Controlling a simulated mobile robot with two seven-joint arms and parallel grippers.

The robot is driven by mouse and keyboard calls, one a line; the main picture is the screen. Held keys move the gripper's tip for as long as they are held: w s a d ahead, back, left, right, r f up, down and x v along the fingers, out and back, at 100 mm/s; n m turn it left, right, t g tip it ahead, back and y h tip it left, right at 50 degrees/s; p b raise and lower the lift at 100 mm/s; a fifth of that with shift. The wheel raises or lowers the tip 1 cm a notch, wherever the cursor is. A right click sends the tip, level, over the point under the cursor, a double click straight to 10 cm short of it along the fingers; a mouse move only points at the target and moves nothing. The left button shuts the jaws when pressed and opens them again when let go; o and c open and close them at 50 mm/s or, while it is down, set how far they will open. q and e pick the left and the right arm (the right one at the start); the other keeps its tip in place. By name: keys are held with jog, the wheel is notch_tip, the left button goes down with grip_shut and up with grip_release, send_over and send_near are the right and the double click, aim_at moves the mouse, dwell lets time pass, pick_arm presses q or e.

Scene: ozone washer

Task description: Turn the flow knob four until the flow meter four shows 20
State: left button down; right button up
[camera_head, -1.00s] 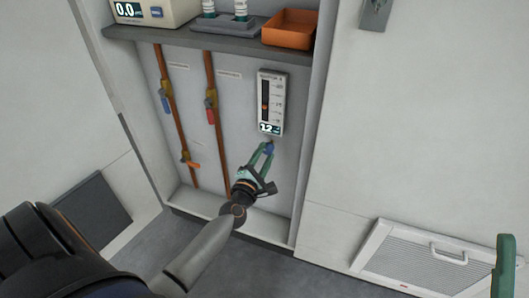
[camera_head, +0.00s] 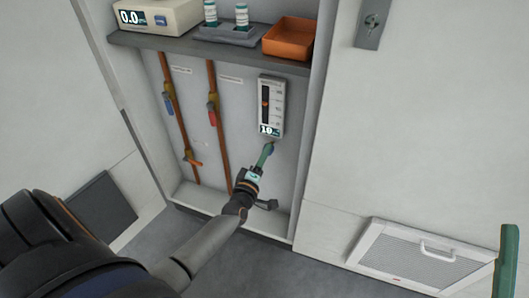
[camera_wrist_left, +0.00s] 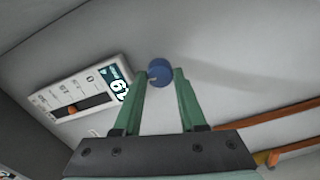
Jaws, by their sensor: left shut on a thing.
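The flow meter (camera_head: 271,106) is a white upright panel on the back wall of the recess, with a scale and a small orange float. Its display reads about 19; it also shows in the left wrist view (camera_wrist_left: 80,95), turned on its side. The blue flow knob (camera_wrist_left: 160,73) is just below the meter. My left gripper (camera_wrist_left: 161,76) is shut on the knob, one green finger on each side. In the head view the left gripper (camera_head: 268,152) hides most of the knob. A green finger of my right gripper (camera_head: 507,262) shows at the right edge; its jaw state is unclear.
Two copper pipes with valves (camera_head: 212,110) run down the recess left of the meter. A shelf (camera_head: 215,45) above holds a display box (camera_head: 158,15), capped vials and an orange tray (camera_head: 290,35). A vent panel (camera_head: 420,252) is low at the right.

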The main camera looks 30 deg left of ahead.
pick_arm(q)
jog(key=shift+m+p, duration=0.35)
jog(key=shift+m, duration=0.55)
pick_arm(e)
jog(key=shift+w+d+f+m+h, duration=0.2)
jog(key=shift+w+f+m+h, duration=0.4)
jog(key=shift+w+m+h, duration=0.35)
jog(key=shift+s, duration=0.15)
pick_arm(q)
jog(key=shift+c, duration=2.3)
grip_release()
pick_arm(e)
jog(key=shift+s+r+n, duration=0.1)
jog(key=shift+r+n, duration=0.05)
jog(key=shift+n, duration=0.1)
